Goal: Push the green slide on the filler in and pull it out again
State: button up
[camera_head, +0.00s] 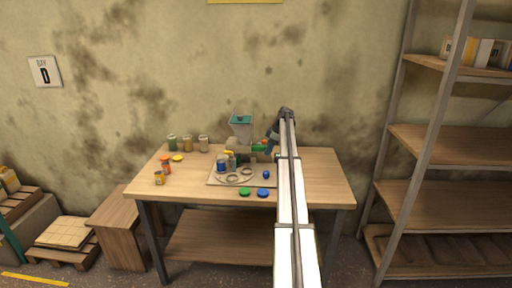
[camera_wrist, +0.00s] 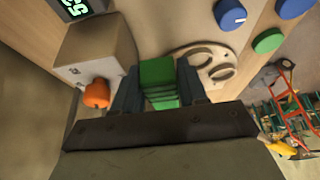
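The filler in the head view has a clear hopper (camera_head: 241,130) with a green rim above a grey body. Its green slide (camera_head: 259,147) sticks out on the right side. In the wrist view the green slide (camera_wrist: 158,78) lies between the two dark blue fingers of my gripper (camera_wrist: 160,92). The fingers sit close against both its sides, with no clear gap. My gripper (camera_head: 270,143) reaches the filler from the right in the head view, partly hidden by my arm. The slide's inner end is hard to make out.
A grey box (camera_wrist: 95,50) with an orange knob (camera_wrist: 97,93) is close beside my left finger in the wrist view. Several jars (camera_head: 187,144) stand at left; green (camera_head: 244,192) and blue (camera_head: 263,192) discs lie in front.

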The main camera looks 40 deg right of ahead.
jog(key=shift+o, duration=1.2)
jog(key=w+a+r+v, duration=0.1)
jog(key=v, duration=1)
jog(key=shift+w+a+r, duration=0.2)
